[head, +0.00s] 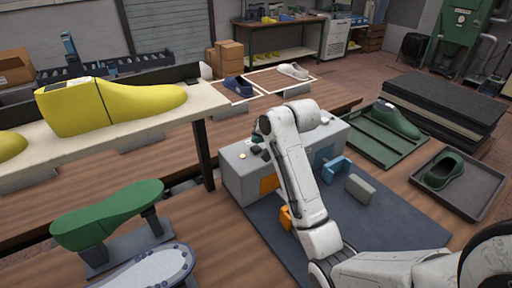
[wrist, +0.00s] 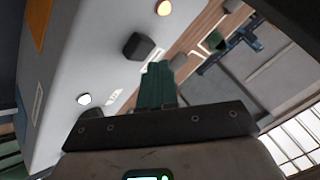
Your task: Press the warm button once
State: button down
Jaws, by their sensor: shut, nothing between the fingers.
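The grey box (head: 234,172) stands on the dark mat, and its panel (wrist: 80,60) fills the left of the wrist view. A button with a warm orange-rimmed glow (wrist: 163,7) is at the top of the wrist view. A white-lit button (wrist: 84,99) is lower left, and a dark knob (wrist: 138,46) sits between them. My gripper (wrist: 157,72) is shut and empty, its green fingertips near the knob in the picture. I see no contact with the warm button. In the head view my arm hides most of the gripper and part of the box top.
Blue (head: 334,167) and grey (head: 360,188) blocks stand right of the box on the mat (head: 395,225). A green tray (head: 365,140) with a green last lies behind. A raised shelf (head: 205,97) with a yellow last is at left.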

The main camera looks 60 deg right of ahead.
aim_at(258, 149)
jog(key=shift+r+p, duration=2.55)
jog(key=shift+p, duration=0.05)
jog(key=shift+f, duration=0.1)
